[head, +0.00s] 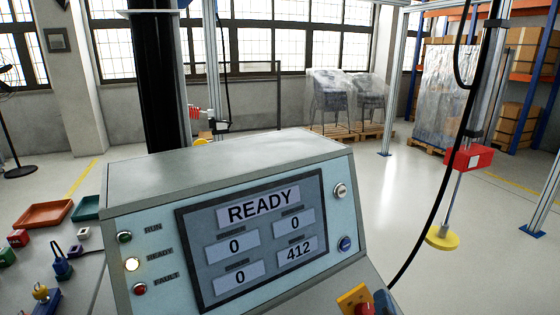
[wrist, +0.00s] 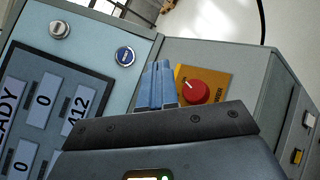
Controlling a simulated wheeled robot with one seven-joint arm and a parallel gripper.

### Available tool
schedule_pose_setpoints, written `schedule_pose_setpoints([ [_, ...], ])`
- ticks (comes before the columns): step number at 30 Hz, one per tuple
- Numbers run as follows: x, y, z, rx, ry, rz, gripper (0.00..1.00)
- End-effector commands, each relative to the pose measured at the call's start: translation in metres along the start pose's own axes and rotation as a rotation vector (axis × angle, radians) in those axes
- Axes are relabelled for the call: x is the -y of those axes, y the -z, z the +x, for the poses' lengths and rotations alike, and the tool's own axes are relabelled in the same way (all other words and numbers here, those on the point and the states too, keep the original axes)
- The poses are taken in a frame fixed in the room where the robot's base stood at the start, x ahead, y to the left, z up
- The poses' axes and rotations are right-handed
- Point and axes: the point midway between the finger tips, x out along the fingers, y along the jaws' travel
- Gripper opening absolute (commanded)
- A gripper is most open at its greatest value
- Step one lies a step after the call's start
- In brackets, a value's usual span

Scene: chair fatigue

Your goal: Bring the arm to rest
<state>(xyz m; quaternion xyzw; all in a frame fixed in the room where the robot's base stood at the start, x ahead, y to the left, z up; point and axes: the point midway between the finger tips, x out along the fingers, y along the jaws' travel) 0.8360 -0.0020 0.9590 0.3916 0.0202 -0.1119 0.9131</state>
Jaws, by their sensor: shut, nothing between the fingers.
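My gripper (wrist: 155,72) shows in the wrist view as two blue fingers pressed together, with nothing between them. The fingers point toward the control console, beside the red knob (wrist: 194,92) on its yellow plate (wrist: 218,86). I cannot tell whether they touch the console. In the head view, the grey console (head: 230,165) stands in front, its screen (head: 258,262) reading READY with 0, 0, 0 and 412. The red knob (head: 363,309) is at the bottom edge of the head view.
A blue button (wrist: 125,56) and a pale button (wrist: 60,29) sit on the console face. A rod with a red block (head: 469,158) and yellow disc (head: 442,237) hangs at right. Trays (head: 43,214) and small parts lie at left. Open floor (head: 405,200) lies behind.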

Motion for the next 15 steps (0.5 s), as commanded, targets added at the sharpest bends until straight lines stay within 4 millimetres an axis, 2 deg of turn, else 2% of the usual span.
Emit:
schedule_pose_setpoints([
  [1,0.016,0.008,-0.022,-0.030,0.004,0.081,0.00],
  [6,0.050,0.023,-0.090,-0.115,0.013,0.410,0.00],
  [10,0.068,0.028,-0.144,-0.167,0.037,0.666,0.00],
  [15,0.081,0.024,-0.214,-0.215,0.081,1.011,0.00],
])
